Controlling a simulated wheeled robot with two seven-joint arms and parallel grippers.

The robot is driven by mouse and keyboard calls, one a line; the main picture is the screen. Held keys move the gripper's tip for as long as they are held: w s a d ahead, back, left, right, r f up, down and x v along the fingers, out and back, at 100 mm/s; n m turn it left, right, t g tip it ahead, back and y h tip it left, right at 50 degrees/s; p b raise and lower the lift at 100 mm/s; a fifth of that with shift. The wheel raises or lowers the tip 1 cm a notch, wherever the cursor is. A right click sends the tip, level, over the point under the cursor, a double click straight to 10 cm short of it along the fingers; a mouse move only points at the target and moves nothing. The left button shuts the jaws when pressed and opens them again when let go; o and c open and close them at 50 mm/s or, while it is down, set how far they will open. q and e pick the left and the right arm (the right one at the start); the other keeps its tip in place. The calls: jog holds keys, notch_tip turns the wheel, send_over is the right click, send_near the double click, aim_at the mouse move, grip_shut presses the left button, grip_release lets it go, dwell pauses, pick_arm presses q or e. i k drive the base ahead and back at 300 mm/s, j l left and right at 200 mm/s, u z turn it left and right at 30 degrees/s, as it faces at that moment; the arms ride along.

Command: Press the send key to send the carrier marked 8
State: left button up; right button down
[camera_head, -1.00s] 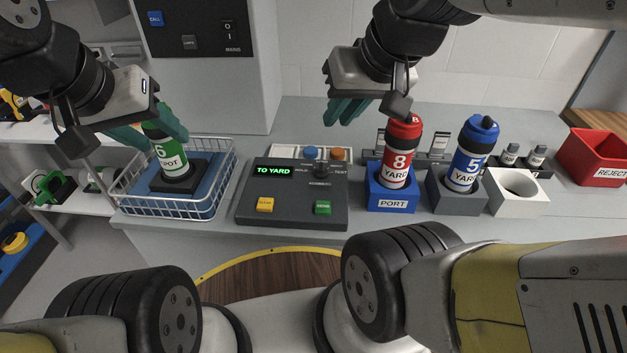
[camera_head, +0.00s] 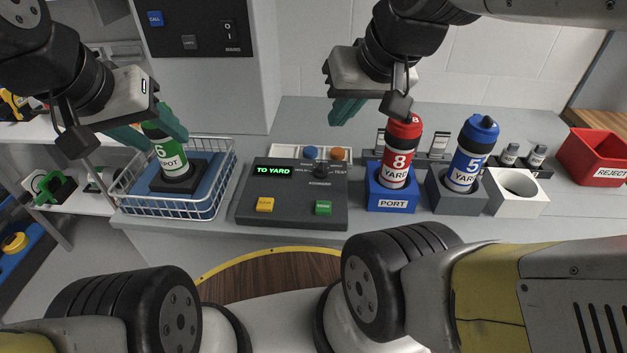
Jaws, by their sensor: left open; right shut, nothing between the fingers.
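The red carrier marked 8 (camera_head: 398,163), labelled YARD, stands upright in the blue PORT block (camera_head: 391,201). The dark console (camera_head: 294,219) to its left has a display (camera_head: 273,170) reading TO YARD. A green key (camera_head: 323,207) and a yellow key (camera_head: 265,204) are at its front; their lettering is too small to read surely. My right gripper (camera_head: 343,118) is shut and empty, above the console's back right, left of the red carrier and apart from it. My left gripper (camera_head: 150,136) is open, with its fingers around the top of the green carrier marked 6 (camera_head: 170,158).
The green carrier stands in a wire basket (camera_head: 178,212). A blue carrier marked 5 (camera_head: 466,157) stands in a grey block right of the port. An empty white holder (camera_head: 518,205) and a red REJECT bin (camera_head: 598,160) are further right.

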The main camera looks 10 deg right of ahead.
aim_at(323, 206)
jog(key=k+j+z, duration=0.25)
jog(key=j+z, duration=0.15)
jog(key=k+j+z, duration=0.55)
jog(key=z, duration=0.2)
